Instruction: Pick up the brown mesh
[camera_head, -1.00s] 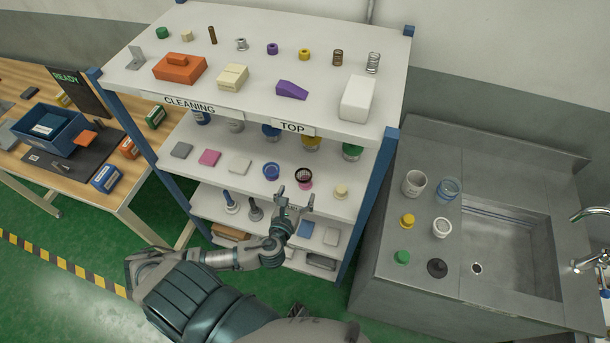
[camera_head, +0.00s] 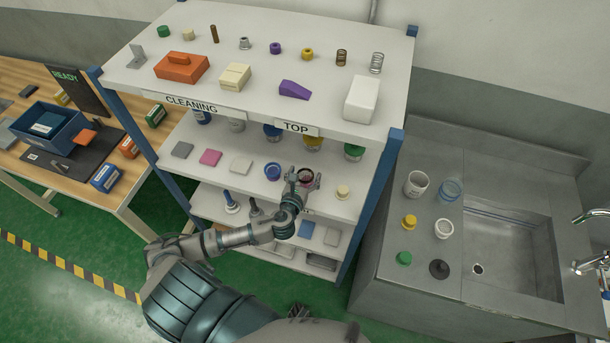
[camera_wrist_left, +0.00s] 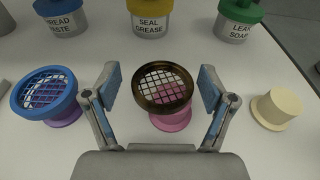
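The brown mesh (camera_wrist_left: 151,99) is a round sieve with a dark brown rim and a pale grid, on a pink base (camera_wrist_left: 171,121) on the middle shelf. In the head view the brown mesh (camera_head: 306,174) is partly hidden by my left gripper (camera_head: 306,181). In the left wrist view my left gripper (camera_wrist_left: 160,92) is open, with one finger on each side of the mesh and a visible gap on both sides.
A blue mesh (camera_wrist_left: 45,87) stands left of the brown one and a cream knob (camera_wrist_left: 276,108) stands right. Labelled jars, such as seal grease (camera_wrist_left: 152,22), stand behind. The top shelf (camera_head: 330,55) overhangs the back. A sink (camera_head: 505,255) is to the right.

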